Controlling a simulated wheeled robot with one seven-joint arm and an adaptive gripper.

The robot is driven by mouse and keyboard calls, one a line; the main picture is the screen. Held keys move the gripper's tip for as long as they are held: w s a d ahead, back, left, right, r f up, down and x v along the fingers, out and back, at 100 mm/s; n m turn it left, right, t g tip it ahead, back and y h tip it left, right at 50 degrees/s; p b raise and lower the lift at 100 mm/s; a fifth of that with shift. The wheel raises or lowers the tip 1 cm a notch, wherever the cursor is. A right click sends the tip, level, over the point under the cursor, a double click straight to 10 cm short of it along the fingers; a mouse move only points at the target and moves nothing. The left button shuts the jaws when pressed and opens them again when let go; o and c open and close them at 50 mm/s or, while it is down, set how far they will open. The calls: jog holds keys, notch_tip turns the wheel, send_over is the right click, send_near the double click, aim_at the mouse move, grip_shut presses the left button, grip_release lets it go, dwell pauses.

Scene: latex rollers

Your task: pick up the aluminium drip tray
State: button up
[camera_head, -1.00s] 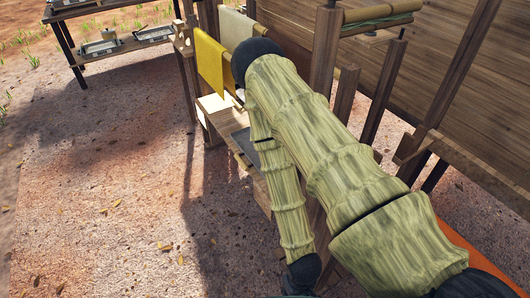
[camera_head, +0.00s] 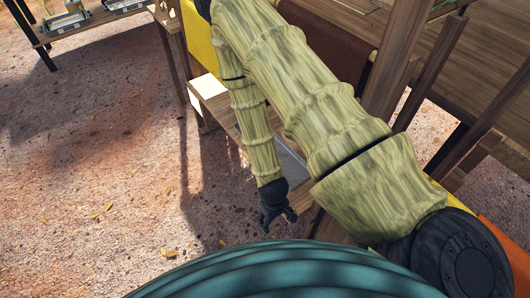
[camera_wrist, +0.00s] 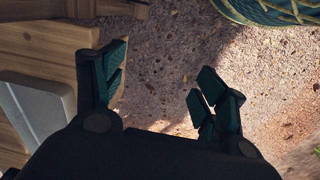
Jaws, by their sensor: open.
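A flat grey metal tray (camera_head: 290,160), which looks like the aluminium drip tray, lies on the low wooden bench, partly hidden behind my arm in the head view. In the wrist view a pale grey tray (camera_wrist: 36,112) with a lighter rim lies on the wood at the left edge and is cut off by the frame. My gripper (camera_head: 283,212) hangs beside the bench's near end. In the wrist view my gripper (camera_wrist: 160,72) has its dark fingers spread, with only gravel showing between them. It is to the right of the tray and not touching it.
The wooden bench (camera_head: 215,108) carries a white sheet (camera_head: 208,86) at its far end. Wooden posts (camera_head: 392,75) and an orange part (camera_head: 510,255) stand to the right. A table (camera_head: 85,22) with metal trays is at the upper left. The gravel ground at left is open.

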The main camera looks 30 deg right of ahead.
jog(key=w+d+r+b, duration=0.1)
jog(key=w+d+b, duration=0.1)
jog(key=w, duration=0.6)
jog(key=w+d+r+b, duration=0.1)
jog(key=w+d+b, duration=0.1)
jog(key=w, duration=0.6)
jog(key=w+d+r+b, duration=0.2)
jog(key=w, duration=0.6)
jog(key=shift+w+d, duration=0.25)
jog(key=shift+d, duration=0.15)
jog(key=w+r+b, duration=0.2)
jog(key=w+r, duration=0.3)
jog(key=w, duration=0.1)
jog(key=shift+n+y, duration=0.4)
jog(key=f, duration=0.5)
jog(key=shift+w+d+f, duration=0.1)
jog(key=shift+d+f, duration=0.05)
jog(key=shift+d, duration=0.25)
jog(key=shift+d+f, duration=0.2)
jog(key=shift+f, duration=1.15)
jog(key=shift+d+f, duration=0.15)
jog(key=shift+f, duration=1.15)
jog(key=c, duration=1.2)
jog(key=shift+r, duration=0.1)
